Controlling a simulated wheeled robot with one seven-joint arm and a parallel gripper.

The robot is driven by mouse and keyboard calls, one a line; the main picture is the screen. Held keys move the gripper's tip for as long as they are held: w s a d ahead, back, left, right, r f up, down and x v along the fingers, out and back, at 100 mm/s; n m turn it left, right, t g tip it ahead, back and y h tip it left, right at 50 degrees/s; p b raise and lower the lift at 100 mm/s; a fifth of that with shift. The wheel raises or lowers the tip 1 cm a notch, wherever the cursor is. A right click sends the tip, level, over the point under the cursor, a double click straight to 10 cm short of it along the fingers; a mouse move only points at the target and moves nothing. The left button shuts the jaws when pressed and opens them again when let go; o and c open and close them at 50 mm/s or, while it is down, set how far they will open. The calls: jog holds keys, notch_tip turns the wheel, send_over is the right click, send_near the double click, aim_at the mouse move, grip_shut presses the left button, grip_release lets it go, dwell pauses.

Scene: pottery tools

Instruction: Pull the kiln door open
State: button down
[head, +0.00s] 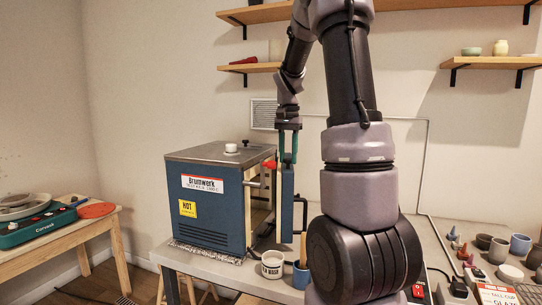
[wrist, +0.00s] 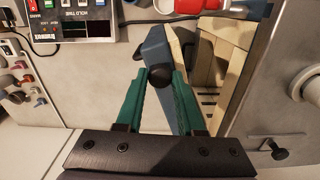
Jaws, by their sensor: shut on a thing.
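The kiln (head: 207,205) is a blue box with a grey top, on the table at the left of the head view. Its blue door (head: 287,205) stands ajar at its right side; the door also shows in the wrist view (wrist: 153,48). Pale brick lining (wrist: 215,60) shows in the gap between door and body. My gripper (head: 288,158) comes down from above at the door.
A white mug (head: 272,265) and a blue cup (head: 301,276) stand in front of the door. A control box (wrist: 72,25) lies at upper left in the wrist view. Several small pots (head: 500,250) stand at the right. A side table (head: 70,245) is at the left.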

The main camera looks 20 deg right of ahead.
jog(key=w+d+n, duration=0.2)
jog(key=d+n, duration=0.4)
jog(key=d, duration=0.7)
jog(key=w+d+n, duration=0.2)
jog(key=d+n, duration=0.4)
jog(key=d, duration=0.7)
jog(key=shift+w+d, duration=0.25)
jog(key=shift+w, duration=0.05)
jog(key=c, duration=0.5)
grip_release()
notch_tip(320, 180, up, 11)
jog(key=shift+f, duration=0.1)
